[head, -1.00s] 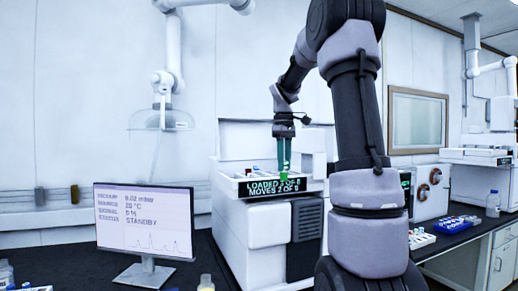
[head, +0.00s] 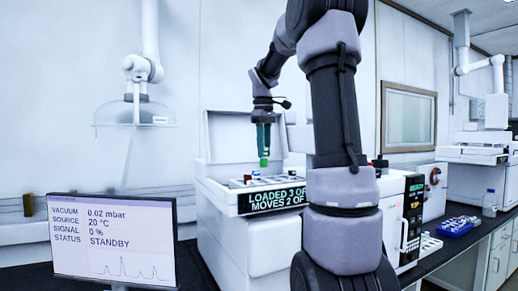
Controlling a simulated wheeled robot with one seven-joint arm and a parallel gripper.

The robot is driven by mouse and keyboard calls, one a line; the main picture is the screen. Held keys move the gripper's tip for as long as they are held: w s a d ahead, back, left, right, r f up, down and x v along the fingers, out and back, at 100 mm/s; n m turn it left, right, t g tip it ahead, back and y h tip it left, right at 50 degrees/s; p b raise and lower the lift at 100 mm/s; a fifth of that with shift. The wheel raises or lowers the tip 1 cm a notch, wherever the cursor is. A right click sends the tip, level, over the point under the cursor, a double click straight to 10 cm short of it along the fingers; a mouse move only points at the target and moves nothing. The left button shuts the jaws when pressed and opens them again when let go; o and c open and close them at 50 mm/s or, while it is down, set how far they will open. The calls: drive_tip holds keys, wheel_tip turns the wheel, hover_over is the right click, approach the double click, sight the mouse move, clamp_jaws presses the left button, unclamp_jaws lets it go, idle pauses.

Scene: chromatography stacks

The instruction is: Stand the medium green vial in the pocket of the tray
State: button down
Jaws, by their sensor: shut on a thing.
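My gripper (head: 263,148) hangs fingers down above the white tray (head: 222,196) on top of the white instrument. It is shut on a small green vial (head: 263,162), whose lower part shows below the fingertips. The vial looks upright and clear of the tray. Several small vials with coloured caps stand in the tray beneath it. The tray's pockets are too small and too shallow in this view to tell apart, and my arm hides the tray's right side.
A monitor (head: 113,240) stands at front left. An open lid (head: 228,135) rises behind the tray. A blue rack (head: 455,227) and a bottle (head: 490,203) sit on the right bench.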

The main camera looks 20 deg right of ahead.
sight(264, 161)
drive_tip(key=shift+f, duration=2)
drive_tip(key=shift+f, duration=0.1)
drive_tip(key=shift+f, duration=1.15)
drive_tip(key=shift+f, duration=0.25)
drive_tip(key=shift+f, duration=0.45)
drive_tip(key=shift+c, duration=0.6)
unclamp_jaws()
drive_tip(key=shift+r, duration=0.15)
